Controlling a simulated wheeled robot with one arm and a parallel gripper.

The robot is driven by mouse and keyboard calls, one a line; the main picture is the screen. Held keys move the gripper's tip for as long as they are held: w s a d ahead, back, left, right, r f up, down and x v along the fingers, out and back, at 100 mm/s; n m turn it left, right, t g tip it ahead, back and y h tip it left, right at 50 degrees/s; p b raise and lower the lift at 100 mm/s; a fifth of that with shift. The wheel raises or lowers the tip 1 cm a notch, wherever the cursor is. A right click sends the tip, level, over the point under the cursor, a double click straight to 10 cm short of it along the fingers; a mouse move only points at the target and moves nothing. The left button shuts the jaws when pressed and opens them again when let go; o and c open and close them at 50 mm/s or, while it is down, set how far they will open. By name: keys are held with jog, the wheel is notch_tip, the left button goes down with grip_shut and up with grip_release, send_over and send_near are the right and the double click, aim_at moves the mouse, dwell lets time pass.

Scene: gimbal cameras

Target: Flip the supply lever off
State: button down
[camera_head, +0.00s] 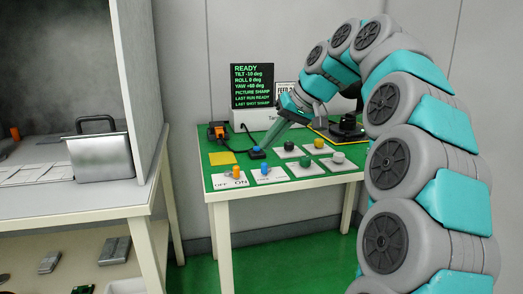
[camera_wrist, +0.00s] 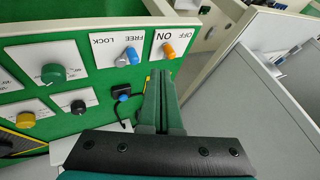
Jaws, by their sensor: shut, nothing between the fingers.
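The supply lever (camera_head: 237,171) has an orange end and sits on a white OFF/ON plate (camera_head: 221,179) at the front left corner of the green table. Its orange end lies on the ON side. It also shows in the wrist view (camera_wrist: 168,50), close to the ON label. My gripper (camera_head: 251,156) reaches down from the right, behind the lever plate and apart from the lever. In the wrist view my gripper's fingers (camera_wrist: 160,75) are together with nothing between them, pointing toward the table edge just below the lever.
A blue lever (camera_head: 265,169) on a FREE/LOCK plate stands right of the supply lever. A blue button (camera_head: 257,151) with a cord is close to my fingertips. Several knobs, including a green one (camera_head: 305,161), fill the right. A display (camera_head: 252,86) reads READY. A grey partition stands left.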

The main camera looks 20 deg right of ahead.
jog(key=x, duration=0.9)
